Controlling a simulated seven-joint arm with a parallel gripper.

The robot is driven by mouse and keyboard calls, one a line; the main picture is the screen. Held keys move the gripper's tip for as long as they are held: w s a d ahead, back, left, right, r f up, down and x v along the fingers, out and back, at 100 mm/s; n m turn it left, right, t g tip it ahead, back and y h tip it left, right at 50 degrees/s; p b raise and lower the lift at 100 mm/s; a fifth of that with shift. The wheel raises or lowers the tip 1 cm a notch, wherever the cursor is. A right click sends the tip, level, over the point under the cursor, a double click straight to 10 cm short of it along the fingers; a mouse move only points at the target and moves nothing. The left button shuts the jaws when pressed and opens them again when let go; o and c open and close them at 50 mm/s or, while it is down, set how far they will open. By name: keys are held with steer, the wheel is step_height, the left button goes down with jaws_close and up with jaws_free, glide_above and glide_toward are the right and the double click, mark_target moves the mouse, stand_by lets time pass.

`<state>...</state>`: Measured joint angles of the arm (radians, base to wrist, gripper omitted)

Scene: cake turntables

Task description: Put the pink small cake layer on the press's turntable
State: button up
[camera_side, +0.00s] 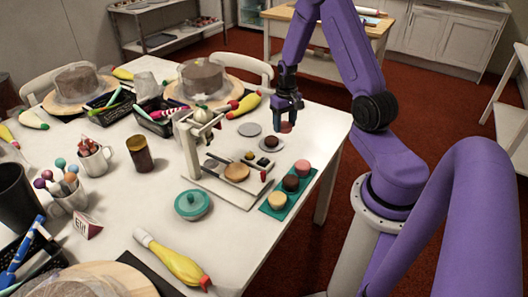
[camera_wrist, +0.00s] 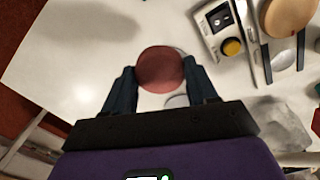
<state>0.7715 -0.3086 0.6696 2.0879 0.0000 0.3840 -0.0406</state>
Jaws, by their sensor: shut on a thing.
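My gripper (camera_side: 287,108) is shut on a small pink round cake layer (camera_side: 286,127) and holds it above the table, right of the press (camera_side: 190,145). In the wrist view the pink layer (camera_wrist: 160,69) sits flat between the two fingertips (camera_wrist: 160,78). The press is a cream frame on a base. A round wooden turntable (camera_side: 236,172) on that base looks empty, and it also shows at the top right of the wrist view (camera_wrist: 291,14). The gripper is apart from the turntable, behind and right of it.
A dark layer (camera_side: 270,142) sits on a grey disc near the held layer; another grey disc (camera_side: 249,129) is empty. A green tray (camera_side: 265,208) holds pink, brown and yellow layers at the table's right edge.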

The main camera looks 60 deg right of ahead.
steer(key=a+r+n, duration=0.2)
steer(key=a+r, duration=0.2)
steer(key=a, duration=0.8)
steer(key=a+r+n, duration=0.3)
steer(key=a+r, duration=0.1)
steer(key=a, duration=0.8)
steer(key=m, duration=0.1)
glide_toward(237, 172)
steer(key=shift+f, duration=2.8)
steer(key=shift+f, duration=0.35)
